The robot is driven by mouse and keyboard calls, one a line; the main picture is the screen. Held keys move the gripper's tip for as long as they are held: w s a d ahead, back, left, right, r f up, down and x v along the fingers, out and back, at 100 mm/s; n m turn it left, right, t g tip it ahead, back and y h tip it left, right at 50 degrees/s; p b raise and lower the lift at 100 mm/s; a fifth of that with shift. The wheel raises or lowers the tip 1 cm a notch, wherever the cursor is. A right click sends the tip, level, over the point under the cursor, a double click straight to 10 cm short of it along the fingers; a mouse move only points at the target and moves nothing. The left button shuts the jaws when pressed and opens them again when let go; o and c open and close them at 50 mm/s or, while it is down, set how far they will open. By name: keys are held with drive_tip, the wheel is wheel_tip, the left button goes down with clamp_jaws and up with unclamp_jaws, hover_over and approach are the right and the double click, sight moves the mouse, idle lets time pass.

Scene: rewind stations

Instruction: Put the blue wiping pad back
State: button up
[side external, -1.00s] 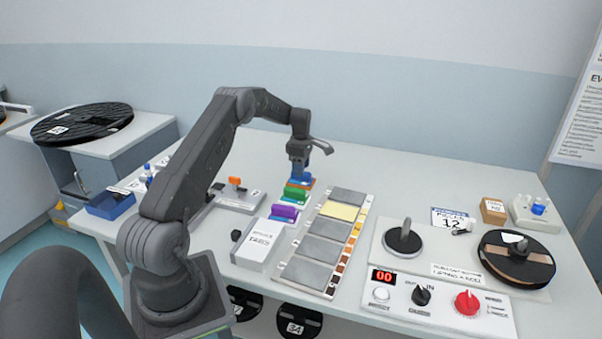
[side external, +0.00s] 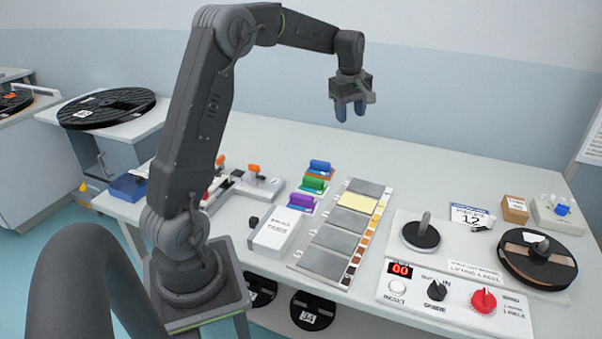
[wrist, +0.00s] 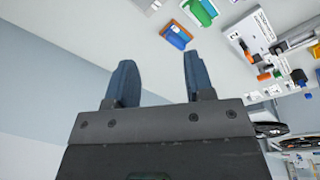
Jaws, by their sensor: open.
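The blue wiping pad (side external: 320,165) lies on an orange-edged base at the far end of a row of pads on the table. The green pad (side external: 313,184) and the purple pad (side external: 300,204) are nearer in the same row. My gripper (side external: 350,112) is open and empty, high above the table, up and to the right of the blue pad in the side view. In the wrist view, the blue pad (wrist: 178,35) shows beyond the open fingers (wrist: 158,65), well apart from them.
A strip of grey plates with one yellow plate (side external: 357,203) lies right of the pads. A white box (side external: 275,230) stands nearer. A switch panel (side external: 440,290), a spindle (side external: 422,235) and a black reel (side external: 538,258) stand at the right. The air around my gripper is clear.

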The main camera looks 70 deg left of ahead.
drive_tip(key=s+d+r+m+t, duration=0.1)
drive_tip(key=s+d+r+m, duration=0.2)
drive_tip(key=s+d+m, duration=0.35)
drive_tip(key=s+d+r+m+t, duration=0.1)
drive_tip(key=s+d+r+m, duration=0.25)
drive_tip(key=d, duration=0.65)
drive_tip(key=s+d+f+m+t, duration=0.1)
drive_tip(key=s+d+f+m, duration=0.1)
drive_tip(key=s+d+m, duration=0.2)
drive_tip(key=s+d+f+m+t, duration=0.1)
drive_tip(key=s+d+m, duration=0.3)
drive_tip(key=s, duration=0.7)
drive_tip(key=shift+d+f+m+h, duration=0.4)
drive_tip(key=shift+d+f, duration=0.1)
drive_tip(key=shift+d, duration=0.35)
